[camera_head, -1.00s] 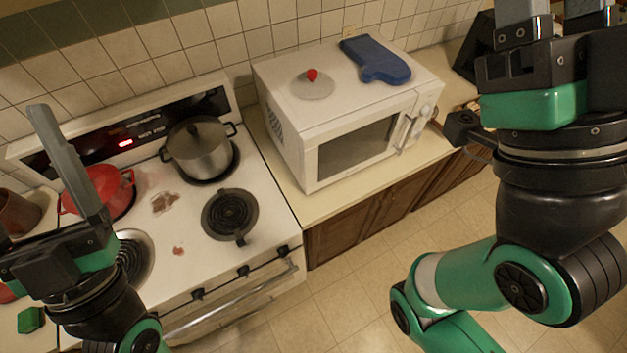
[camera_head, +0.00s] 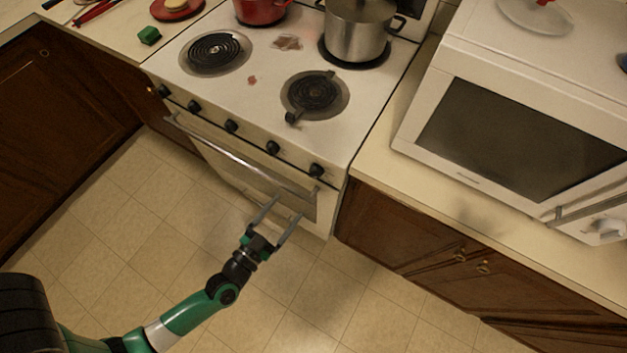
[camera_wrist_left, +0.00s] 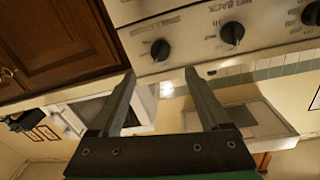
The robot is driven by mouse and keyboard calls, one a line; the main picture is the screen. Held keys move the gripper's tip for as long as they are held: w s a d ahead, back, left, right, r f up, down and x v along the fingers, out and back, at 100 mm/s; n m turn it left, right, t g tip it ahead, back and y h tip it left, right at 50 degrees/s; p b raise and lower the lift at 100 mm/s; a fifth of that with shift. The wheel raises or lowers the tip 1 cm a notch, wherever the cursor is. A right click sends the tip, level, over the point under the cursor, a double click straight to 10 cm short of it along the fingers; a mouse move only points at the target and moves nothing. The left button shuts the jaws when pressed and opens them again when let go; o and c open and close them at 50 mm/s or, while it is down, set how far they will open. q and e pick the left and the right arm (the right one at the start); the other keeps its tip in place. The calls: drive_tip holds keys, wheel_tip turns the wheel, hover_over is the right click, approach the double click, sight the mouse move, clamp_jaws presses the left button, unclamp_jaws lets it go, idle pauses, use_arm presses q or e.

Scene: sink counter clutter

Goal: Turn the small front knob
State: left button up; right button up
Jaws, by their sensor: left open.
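The stove (camera_head: 265,72) has a row of several black knobs along its front edge, the rightmost knob (camera_head: 316,170) near the right corner. My left gripper (camera_head: 289,206) is open and empty, in front of the oven door near its right end. In the left wrist view a black knob (camera_wrist_left: 160,49) shows just beyond and between the open fingertips (camera_wrist_left: 159,72), apart from them. A second knob (camera_wrist_left: 232,33) sits to its right under lettering that seems to read "BIG BACK". A third knob (camera_wrist_left: 312,13) is at the right edge. My right gripper is out of view.
The oven handle (camera_head: 235,153) sticks out below the knobs, close to my left gripper. A steel pot (camera_head: 358,32) and a red pot (camera_head: 262,10) stand on the back of the stove. A microwave (camera_head: 520,120) sits on the right counter. The floor in front is clear.

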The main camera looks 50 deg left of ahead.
sight(312, 176)
use_arm(q)
drive_tip(key=b+x, duration=0.1)
drive_tip(key=x, duration=1)
drive_tip(key=shift+w+a+b, duration=0.1)
drive_tip(key=shift+w+b, duration=0.05)
drive_tip(key=shift+b, duration=0.15)
clamp_jaws()
drive_tip(key=shift+n, duration=0.3)
drive_tip(key=n, duration=0.3)
drive_tip(key=shift+b, duration=0.4)
drive_tip(key=shift+n+y, duration=0.3)
drive_tip(key=shift+n, duration=2.5)
